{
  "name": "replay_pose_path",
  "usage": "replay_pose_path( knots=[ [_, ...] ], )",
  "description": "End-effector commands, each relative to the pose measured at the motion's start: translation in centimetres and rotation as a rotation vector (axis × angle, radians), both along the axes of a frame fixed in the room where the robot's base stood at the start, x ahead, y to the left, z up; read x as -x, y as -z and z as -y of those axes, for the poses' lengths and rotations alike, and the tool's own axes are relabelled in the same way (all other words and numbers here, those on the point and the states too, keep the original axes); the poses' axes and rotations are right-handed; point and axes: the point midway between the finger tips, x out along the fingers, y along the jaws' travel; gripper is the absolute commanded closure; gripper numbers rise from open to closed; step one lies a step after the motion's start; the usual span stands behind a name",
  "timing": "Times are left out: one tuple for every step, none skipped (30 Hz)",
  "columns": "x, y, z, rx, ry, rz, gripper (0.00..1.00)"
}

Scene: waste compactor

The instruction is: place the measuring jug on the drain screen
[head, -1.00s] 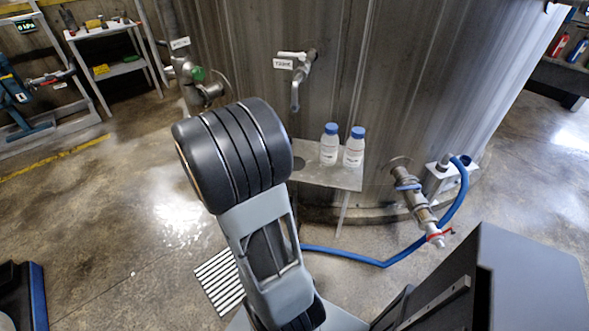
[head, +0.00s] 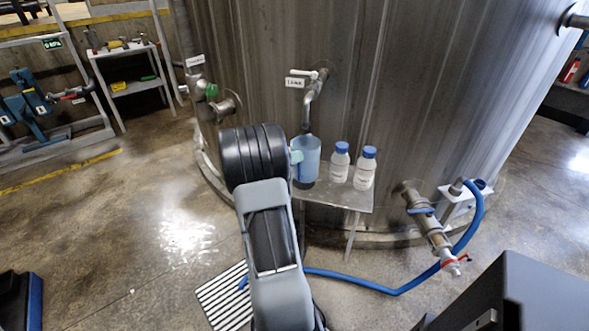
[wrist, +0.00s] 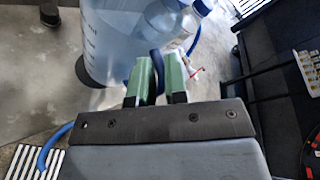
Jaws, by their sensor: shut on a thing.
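The measuring jug (head: 307,160) is a translucent blue vessel. In the head view it is upright at the left end of the small metal shelf (head: 345,196), below the tap spout (head: 309,112). I cannot tell if its base touches the shelf. In the wrist view the jug (wrist: 105,45) fills the upper left, with graduation marks on its side. My gripper (wrist: 158,78) has its green fingers shut on the jug's dark blue handle (wrist: 157,62). The round dark patch on the shelf, seen earlier under the spout and possibly the drain screen, is hidden by the jug.
Two white bottles with blue caps (head: 340,162) (head: 364,168) stand close to the jug's right on the shelf. A valve (head: 432,232) with a blue hose (head: 390,290) lies to the right. A striped grate (head: 222,298) lies on the floor. The big tank (head: 420,100) stands behind.

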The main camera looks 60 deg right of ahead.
Motion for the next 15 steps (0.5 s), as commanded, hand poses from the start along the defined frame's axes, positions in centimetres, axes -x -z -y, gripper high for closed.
replay_pose_path(
  knots=[
    [-0.3, 0.5, 0.3, 0.001, 0.001, 0.000, 1.00],
    [-0.4, 0.8, 0.5, 0.001, 0.001, 0.000, 1.00],
    [-0.5, 0.9, 0.6, 0.001, 0.001, 0.001, 1.00],
    [-0.6, 1.1, 0.7, 0.001, 0.001, 0.001, 1.00],
    [-0.6, 1.1, 0.8, 0.001, 0.001, 0.001, 1.00],
    [-0.7, 1.2, 0.8, 0.001, 0.001, 0.001, 1.00],
    [-0.7, 1.3, 0.9, 0.001, 0.001, 0.001, 1.00],
    [-0.7, 1.3, 0.9, 0.002, 0.000, 0.001, 1.00],
    [-0.8, 1.5, 1.0, 0.001, 0.000, 0.002, 1.00],
    [-0.9, 1.6, 1.1, 0.001, 0.000, 0.002, 1.00],
    [-0.9, 1.8, 1.2, 0.001, 0.000, 0.002, 1.00],
    [-1.1, 2.2, 1.4, 0.000, 0.000, 0.001, 1.00],
    [-1.0, 2.6, 1.3, -0.001, 0.000, -0.001, 1.00],
    [-1.0, 3.0, 1.3, -0.001, 0.000, -0.002, 1.00],
    [-1.0, 3.6, 1.3, -0.001, 0.000, -0.002, 1.00]
  ],
)
